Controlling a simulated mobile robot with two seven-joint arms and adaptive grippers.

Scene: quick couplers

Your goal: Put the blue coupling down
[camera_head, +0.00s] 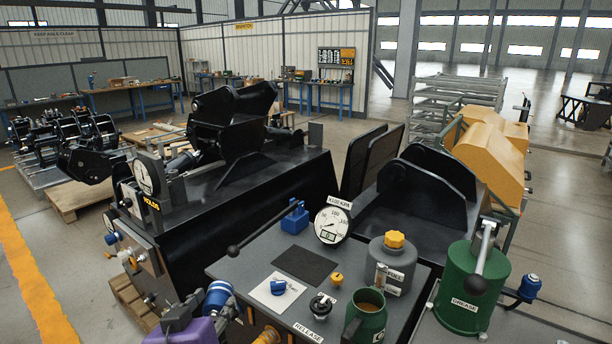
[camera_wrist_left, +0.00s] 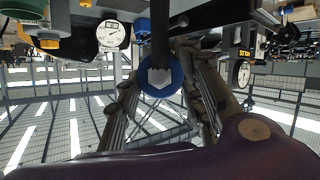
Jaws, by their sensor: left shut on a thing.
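My left gripper (camera_head: 200,308) is low in the head view, at the near left edge of the grey bench. It is shut on a blue coupling (camera_head: 218,295) with a pale metal body. In the left wrist view the coupling's blue ring (camera_wrist_left: 174,88) sits between the two ribbed fingers, with a dark hose or bar running up from it. In the head view a second small blue piece (camera_head: 278,287) lies on a white card (camera_head: 268,299) on the bench. My right gripper is in neither view.
A green grease drum (camera_head: 460,295) stands right.

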